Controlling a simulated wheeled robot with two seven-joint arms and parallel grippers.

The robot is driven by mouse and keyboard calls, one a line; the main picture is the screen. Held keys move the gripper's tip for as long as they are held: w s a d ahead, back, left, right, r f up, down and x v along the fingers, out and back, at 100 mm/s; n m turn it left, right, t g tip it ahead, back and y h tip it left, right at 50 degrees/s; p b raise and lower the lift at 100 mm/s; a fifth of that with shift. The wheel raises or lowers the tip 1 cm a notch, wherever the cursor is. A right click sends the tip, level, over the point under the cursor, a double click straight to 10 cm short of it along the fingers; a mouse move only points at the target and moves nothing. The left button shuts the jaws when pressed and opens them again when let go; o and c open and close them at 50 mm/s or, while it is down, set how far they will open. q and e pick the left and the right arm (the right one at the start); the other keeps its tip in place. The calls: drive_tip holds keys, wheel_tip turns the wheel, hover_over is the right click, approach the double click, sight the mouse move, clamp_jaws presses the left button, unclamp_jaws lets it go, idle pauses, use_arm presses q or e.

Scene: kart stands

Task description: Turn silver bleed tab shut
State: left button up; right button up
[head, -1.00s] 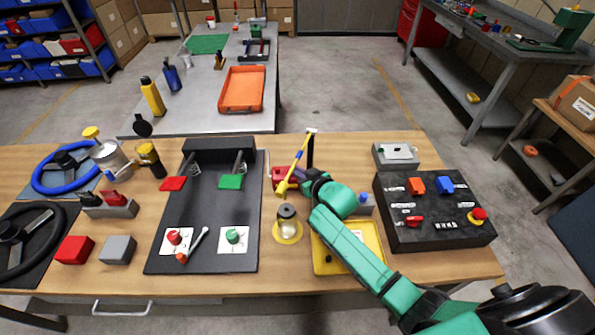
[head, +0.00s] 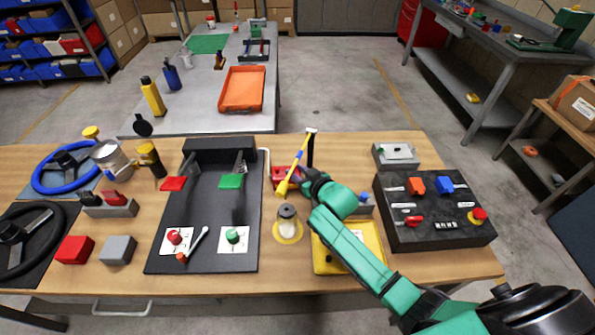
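I cannot make out a silver bleed tab with certainty. A red device (head: 280,175) with a pale bent pipe stands at the back middle of the wooden bench, partly hidden by my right arm and a yellow-and-blue stick-like tool (head: 296,164). My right gripper (head: 300,183) is beside the red device, its fingers mostly hidden by the wrist, so I cannot see whether it is open or touching anything. My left gripper is not in view.
A yellow tray (head: 327,262) lies under the forearm. The black pedal board (head: 205,210) is to the left, the black switch panel (head: 440,236) to the right.

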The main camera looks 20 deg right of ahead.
drive_tip(key=b+v, duration=0.1)
drive_tip(key=v, duration=1.3)
drive_tip(key=shift+s, duration=0.3)
drive_tip(key=shift+r, duration=0.15)
